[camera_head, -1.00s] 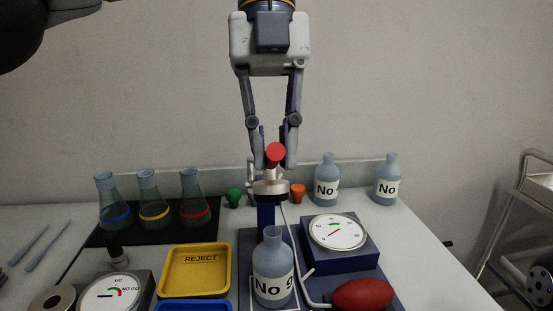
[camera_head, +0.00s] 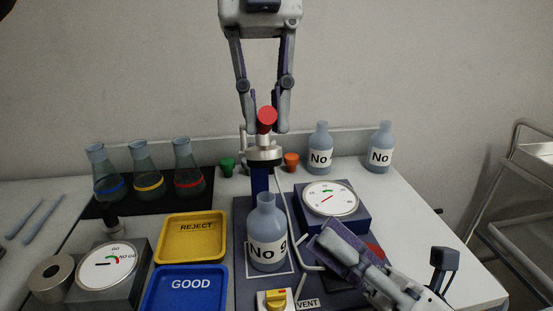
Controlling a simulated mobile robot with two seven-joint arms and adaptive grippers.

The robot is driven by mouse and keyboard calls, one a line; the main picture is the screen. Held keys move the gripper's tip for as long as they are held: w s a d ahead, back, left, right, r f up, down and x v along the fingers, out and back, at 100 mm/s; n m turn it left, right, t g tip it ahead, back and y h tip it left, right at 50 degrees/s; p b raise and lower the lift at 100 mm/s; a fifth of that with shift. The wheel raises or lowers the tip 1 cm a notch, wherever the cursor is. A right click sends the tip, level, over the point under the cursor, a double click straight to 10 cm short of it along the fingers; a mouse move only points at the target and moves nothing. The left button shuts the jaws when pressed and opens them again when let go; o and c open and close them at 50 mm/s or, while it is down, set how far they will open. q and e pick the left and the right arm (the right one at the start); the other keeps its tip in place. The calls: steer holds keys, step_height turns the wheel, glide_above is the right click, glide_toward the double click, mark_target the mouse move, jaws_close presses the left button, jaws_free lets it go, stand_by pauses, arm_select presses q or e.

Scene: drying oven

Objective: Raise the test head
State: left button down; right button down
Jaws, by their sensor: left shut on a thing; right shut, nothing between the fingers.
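The test head (camera_head: 264,153) is a silvery fitting on top of a dark blue post (camera_head: 260,182), with a red round knob (camera_head: 267,115) at its top. My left gripper (camera_head: 265,129) comes down from above with its fingers on either side of the head just below and behind the knob, shut on it. A bottle labelled No 9 (camera_head: 267,240) stands upright below the head on the dark base (camera_head: 243,220). My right gripper (camera_head: 322,242) is shut and empty at the lower right, over the base. It covers most of a red bulb (camera_head: 375,251).
A round dial gauge (camera_head: 330,198) stands right of the post. Yellow REJECT (camera_head: 193,240) and blue GOOD (camera_head: 186,288) trays lie to the left. Flasks (camera_head: 188,172) and two more bottles (camera_head: 320,150) stand behind. A yellow VENT knob (camera_head: 275,299) is at the front.

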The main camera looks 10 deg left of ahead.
steer(key=w+d+r+x, duration=0.1)
steer(key=x, duration=1)
steer(key=shift+w+d+r, duration=0.2)
steer(key=shift+w+r, duration=0.05)
steer(key=shift+w, duration=0.05)
